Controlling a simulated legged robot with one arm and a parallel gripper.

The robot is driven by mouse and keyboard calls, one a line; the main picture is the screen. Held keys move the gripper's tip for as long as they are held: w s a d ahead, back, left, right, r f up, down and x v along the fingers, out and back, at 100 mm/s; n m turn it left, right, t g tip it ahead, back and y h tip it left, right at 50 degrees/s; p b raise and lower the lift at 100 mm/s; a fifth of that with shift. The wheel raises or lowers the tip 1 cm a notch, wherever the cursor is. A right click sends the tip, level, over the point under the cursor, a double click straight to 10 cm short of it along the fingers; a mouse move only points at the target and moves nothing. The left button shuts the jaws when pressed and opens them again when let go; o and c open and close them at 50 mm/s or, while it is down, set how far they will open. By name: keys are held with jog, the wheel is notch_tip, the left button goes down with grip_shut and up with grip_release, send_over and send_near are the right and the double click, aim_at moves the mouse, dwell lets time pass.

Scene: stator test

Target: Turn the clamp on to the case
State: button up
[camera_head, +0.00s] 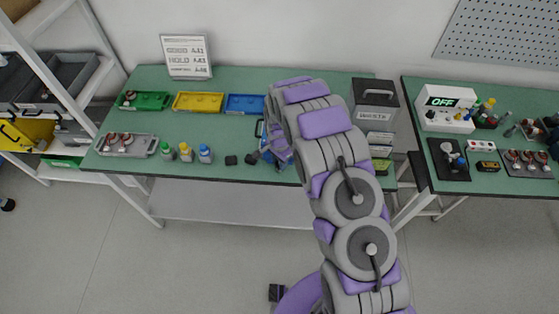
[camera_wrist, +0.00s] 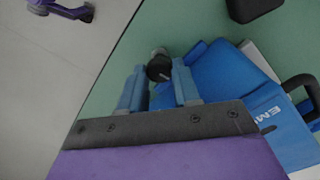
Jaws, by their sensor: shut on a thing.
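The blue case (camera_wrist: 225,88) lies on the green table, with white lettering that starts "EM" and a black handle (camera_wrist: 302,88) at its right in the wrist view. In the head view my arm hides most of the case. A dark round clamp knob (camera_wrist: 158,66) sits at the case's left edge in the wrist view. My gripper (camera_wrist: 158,80) has its two blue fingers on either side of the knob and is shut on it. The exact contact and the clamp's turn angle are hard to tell.
A dark block (camera_wrist: 255,8) lies near the case. Several small bottles (camera_head: 186,152), coloured trays (camera_head: 199,102) and a grey tray (camera_head: 127,145) stand left. A second table holds an "OFF" box (camera_head: 446,108).

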aim_at(277, 164)
jog(key=shift+s+m, duration=0.15)
jog(key=shift+m, duration=0.35)
jog(key=shift+a, duration=0.1)
jog(key=o, duration=0.6)
jog(key=shift+o, duration=0.8)
jog(key=shift+a, duration=0.15)
notch_tip(277, 164, up, 17)
jog(key=shift+r+p, duration=0.15)
jog(key=shift+p, duration=0.25)
jog(key=shift+a, duration=0.1)
